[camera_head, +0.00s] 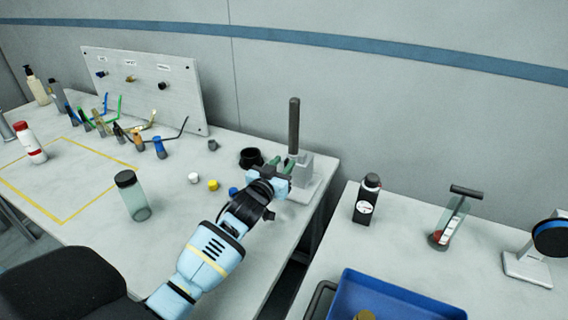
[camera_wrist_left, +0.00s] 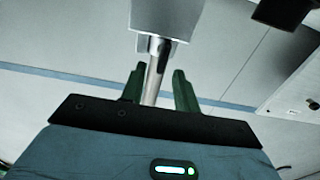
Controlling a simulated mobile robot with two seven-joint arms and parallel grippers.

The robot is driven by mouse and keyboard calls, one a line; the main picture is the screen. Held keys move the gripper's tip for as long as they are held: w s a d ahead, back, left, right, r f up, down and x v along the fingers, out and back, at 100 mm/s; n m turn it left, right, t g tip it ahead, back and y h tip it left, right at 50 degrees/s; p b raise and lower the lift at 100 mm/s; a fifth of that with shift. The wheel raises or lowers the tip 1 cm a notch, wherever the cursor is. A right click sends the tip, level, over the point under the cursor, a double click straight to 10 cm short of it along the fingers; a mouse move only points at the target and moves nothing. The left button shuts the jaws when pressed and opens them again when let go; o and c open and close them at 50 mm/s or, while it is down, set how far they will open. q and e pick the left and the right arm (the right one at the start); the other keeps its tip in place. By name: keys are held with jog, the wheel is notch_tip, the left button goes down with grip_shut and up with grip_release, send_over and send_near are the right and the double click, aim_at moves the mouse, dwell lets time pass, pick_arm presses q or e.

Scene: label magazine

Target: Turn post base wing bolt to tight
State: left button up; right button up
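The post base (camera_head: 302,170) is a grey block on a pale plate at the right end of the bench, with a dark upright post (camera_head: 293,128) rising from it. My left gripper (camera_head: 279,165) is at the near left side of the base, its green fingers apart. In the left wrist view, a metal shaft with a dark part, seemingly the wing bolt (camera_wrist_left: 154,78), runs from the grey block (camera_wrist_left: 170,18) down between the fingers (camera_wrist_left: 159,88). A gap shows between the shaft and the right finger; contact on the left is unclear. My right gripper is not in view.
A black round cup (camera_head: 250,157) stands just left of the post base. White and yellow caps (camera_head: 213,185) and a clear jar (camera_head: 132,196) are further left. Across a gap, a second bench holds a black bottle (camera_head: 367,199) and a blue tray (camera_head: 395,301).

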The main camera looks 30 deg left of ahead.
pick_arm(q)
jog(key=shift+w, duration=0.65)
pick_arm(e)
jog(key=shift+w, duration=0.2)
pick_arm(q)
jog(key=c, duration=0.6)
grip_shut()
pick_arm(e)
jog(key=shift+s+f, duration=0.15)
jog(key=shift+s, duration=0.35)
